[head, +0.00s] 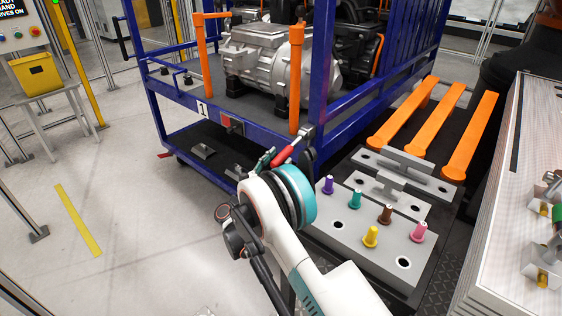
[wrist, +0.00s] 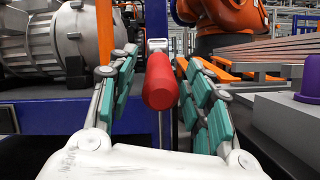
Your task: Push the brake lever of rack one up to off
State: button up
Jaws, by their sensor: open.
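The brake lever has a red grip (head: 285,154) on a metal shank (head: 307,132) at the near corner of the blue rack (head: 262,137), which bears a white plate marked 1. The grip slants down from the shank toward my arm. In the wrist view the red grip (wrist: 161,84) hangs between the green-padded fingers of my gripper (wrist: 162,62), its end toward the camera. My gripper is open, with a visible gap on each side of the grip. In the head view my gripper (head: 287,158) is at the lever, partly hidden by my wrist.
Orange posts (head: 297,80) and a grey motor (head: 255,58) stand on the rack, close behind the lever. To the right is a grey block (head: 345,222) with several coloured pegs. Orange bars (head: 470,138) lie behind it.

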jog(key=shift+x, duration=0.9)
grip_shut()
jog(key=shift+r, duration=0.15)
